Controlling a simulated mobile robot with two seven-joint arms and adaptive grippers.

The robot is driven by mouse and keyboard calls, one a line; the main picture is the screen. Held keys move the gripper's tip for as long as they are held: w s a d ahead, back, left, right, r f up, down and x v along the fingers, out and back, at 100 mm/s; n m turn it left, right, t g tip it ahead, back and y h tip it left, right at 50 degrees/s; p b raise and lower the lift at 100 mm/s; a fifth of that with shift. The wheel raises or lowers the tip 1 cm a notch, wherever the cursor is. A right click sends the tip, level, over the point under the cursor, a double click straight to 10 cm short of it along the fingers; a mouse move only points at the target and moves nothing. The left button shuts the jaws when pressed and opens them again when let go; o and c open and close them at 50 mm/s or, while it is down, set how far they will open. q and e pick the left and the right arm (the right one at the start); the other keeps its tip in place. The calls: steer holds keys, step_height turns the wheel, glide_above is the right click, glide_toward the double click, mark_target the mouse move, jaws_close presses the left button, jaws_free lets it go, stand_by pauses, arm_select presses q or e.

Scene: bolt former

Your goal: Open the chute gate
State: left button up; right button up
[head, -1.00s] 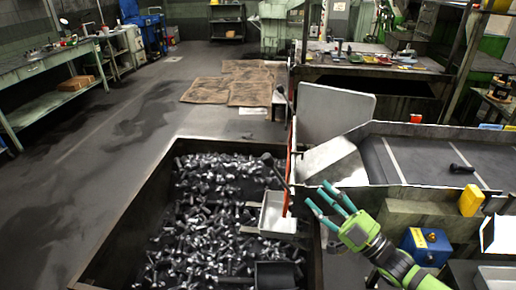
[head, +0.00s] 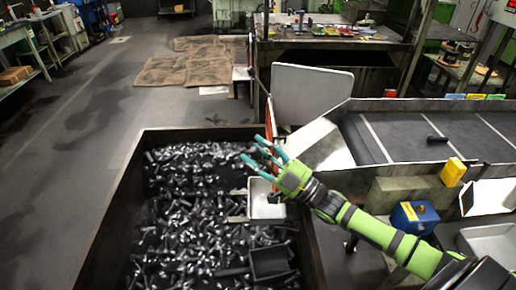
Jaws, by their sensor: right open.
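The chute (head: 322,146) is a pale metal slope at the left end of the dark conveyor. An orange-red edged upright plate (head: 270,125), seen nearly edge-on at the chute's mouth, looks like the gate. A tall light grey panel (head: 312,95) stands behind the chute. My right gripper (head: 256,152) is open, its teal fingers spread and pointing left, in front of the plate's lower part in the picture. I cannot tell whether it touches anything. The dark knobbed lever by the plate is not visible, perhaps behind the hand. My left gripper is out of view.
A large dark bin (head: 195,220) full of bolts lies left of the chute, with a small white tray (head: 264,200) at its right side. A bolt (head: 437,139) lies on the conveyor (head: 400,135).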

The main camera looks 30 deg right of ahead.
jaws_close()
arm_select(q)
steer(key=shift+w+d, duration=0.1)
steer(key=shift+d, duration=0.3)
arm_select(e)
steer(key=shift+r, duration=0.1)
